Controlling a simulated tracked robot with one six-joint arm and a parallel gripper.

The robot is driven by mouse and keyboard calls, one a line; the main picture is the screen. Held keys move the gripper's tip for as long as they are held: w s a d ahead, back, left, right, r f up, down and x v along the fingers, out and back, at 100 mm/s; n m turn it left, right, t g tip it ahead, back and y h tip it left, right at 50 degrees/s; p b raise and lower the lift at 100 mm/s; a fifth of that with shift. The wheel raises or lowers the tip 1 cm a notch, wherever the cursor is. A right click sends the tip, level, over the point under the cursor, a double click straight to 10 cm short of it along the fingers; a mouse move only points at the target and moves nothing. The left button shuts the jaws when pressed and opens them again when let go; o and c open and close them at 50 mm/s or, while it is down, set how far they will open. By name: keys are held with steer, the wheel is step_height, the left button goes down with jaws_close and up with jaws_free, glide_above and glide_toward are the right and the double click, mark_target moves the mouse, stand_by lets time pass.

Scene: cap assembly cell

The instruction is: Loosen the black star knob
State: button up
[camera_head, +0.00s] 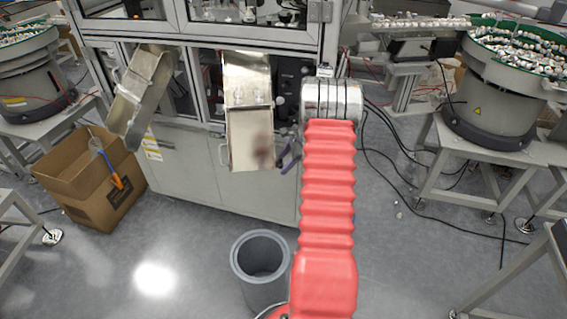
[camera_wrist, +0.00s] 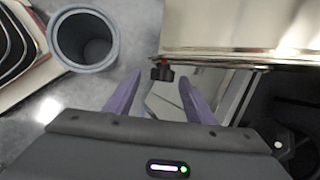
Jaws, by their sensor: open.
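The black star knob (camera_wrist: 162,73) is small and dark, with a bit of red beside it, in the wrist view. It sits by the edge of a shiny metal chute (camera_wrist: 240,22). My gripper (camera_wrist: 160,84) has its two purple fingers apart, and the knob shows in line with the gap between their tips. I cannot tell how far beyond the tips it is. In the head view my gripper (camera_head: 287,157) is partly hidden behind my arm, just right of the middle chute (camera_head: 250,137). I cannot make out the knob there.
A grey bin (camera_head: 262,262) stands on the floor below the chute; it also shows in the wrist view (camera_wrist: 60,50). A second chute (camera_head: 140,95) and a cardboard box (camera_head: 95,185) are at left. A feeder bowl stand (camera_head: 490,150) and loose cables are at right.

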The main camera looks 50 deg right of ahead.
steer(key=shift+w+f, duration=0.15)
steer(key=shift+f, duration=0.05)
steer(key=shift+c, duration=0.5)
steer(key=c, duration=0.9)
steer(key=shift+a+f, duration=0.1)
steer(key=shift+a, duration=0.25)
steer(key=shift+c, duration=0.3)
steer(key=shift+d, duration=0.15)
